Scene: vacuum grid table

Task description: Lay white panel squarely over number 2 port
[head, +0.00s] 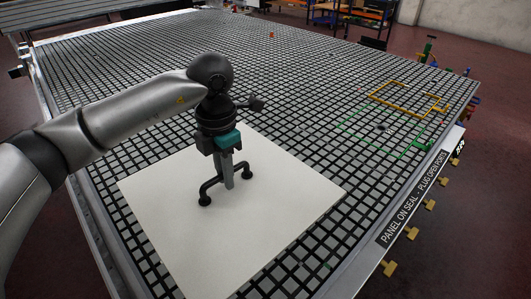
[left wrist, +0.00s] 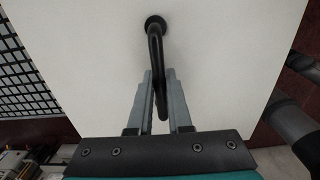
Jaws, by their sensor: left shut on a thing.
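The white panel (head: 160,215) is a flat square plate with a black bar handle (head: 206,188) on top. My left gripper (head: 228,183) is shut on that handle from above. In the left wrist view the fingers (left wrist: 160,80) stand on either side of the handle (left wrist: 156,45), over the white panel (left wrist: 215,70). The panel is over the near part of the grid table; I cannot tell whether it touches the grid. A dark round port (head: 381,127) shows inside a green outline (head: 345,127) at the right; no number on it is readable. My right gripper is out of view.
The black grid table (head: 290,80) is mostly bare between panel and outlines. A yellow bracket-shaped outline (head: 390,105) lies beyond the green one. A label strip (head: 413,200) and several yellow handles (head: 389,268) line the right edge. A small orange item (head: 271,35) stands at the far side.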

